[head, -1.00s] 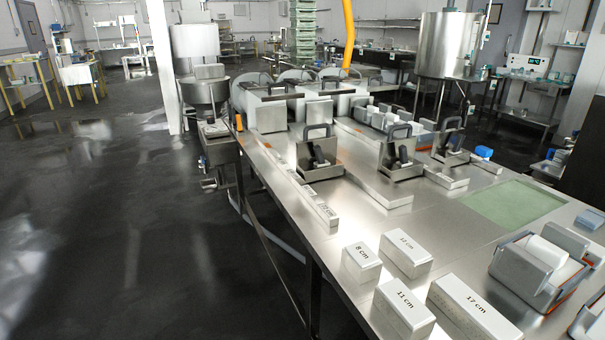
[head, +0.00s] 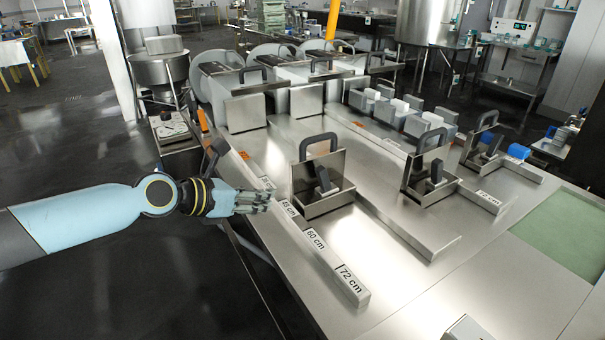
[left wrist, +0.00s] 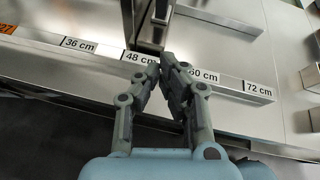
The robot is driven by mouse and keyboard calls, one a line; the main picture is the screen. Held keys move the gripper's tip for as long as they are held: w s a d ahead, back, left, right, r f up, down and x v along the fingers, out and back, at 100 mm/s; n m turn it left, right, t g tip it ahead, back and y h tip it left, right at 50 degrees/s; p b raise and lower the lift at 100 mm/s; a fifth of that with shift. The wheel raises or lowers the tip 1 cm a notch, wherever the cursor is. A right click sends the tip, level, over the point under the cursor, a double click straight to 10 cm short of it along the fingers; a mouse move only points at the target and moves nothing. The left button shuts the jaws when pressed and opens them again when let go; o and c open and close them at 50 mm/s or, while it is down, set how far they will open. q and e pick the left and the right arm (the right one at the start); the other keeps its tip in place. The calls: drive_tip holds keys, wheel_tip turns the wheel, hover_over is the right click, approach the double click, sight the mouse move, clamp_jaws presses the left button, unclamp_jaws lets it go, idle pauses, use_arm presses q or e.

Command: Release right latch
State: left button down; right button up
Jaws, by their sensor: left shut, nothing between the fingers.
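My left gripper (head: 258,200) reaches in from the left, shut and empty, over the table's left edge beside the near steel unit. In the left wrist view its fingertips (left wrist: 161,62) meet in front of the labelled bar (left wrist: 225,83). The near steel unit (head: 313,204) has a black handle (head: 318,141) and a dark lever (head: 323,178). Two similar units, a middle one (head: 420,192) and a right one (head: 474,160), stand further right. I cannot tell which part is the right latch. My right gripper is not in view.
The labelled bar (head: 322,258) runs along the table's left edge. Long steel presses (head: 245,111) and several small moulds (head: 415,125) stand behind. A green mat (head: 565,232) lies at the right. The front tabletop (head: 440,285) is mostly clear.

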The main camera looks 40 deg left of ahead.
sight(323, 179)
use_arm(q)
drive_tip(key=b+x, duration=0.4)
drive_tip(key=x, duration=0.6)
drive_tip(key=shift+a+b, duration=0.2)
drive_tip(key=shift+b, duration=0.1)
drive_tip(key=w, duration=0.2)
drive_tip(key=w+r, duration=0.1)
drive_tip(key=shift+d+r, duration=0.15)
drive_tip(key=shift+d, duration=0.15)
drive_tip(key=shift+w, duration=0.4)
drive_tip(key=shift+r, duration=0.1)
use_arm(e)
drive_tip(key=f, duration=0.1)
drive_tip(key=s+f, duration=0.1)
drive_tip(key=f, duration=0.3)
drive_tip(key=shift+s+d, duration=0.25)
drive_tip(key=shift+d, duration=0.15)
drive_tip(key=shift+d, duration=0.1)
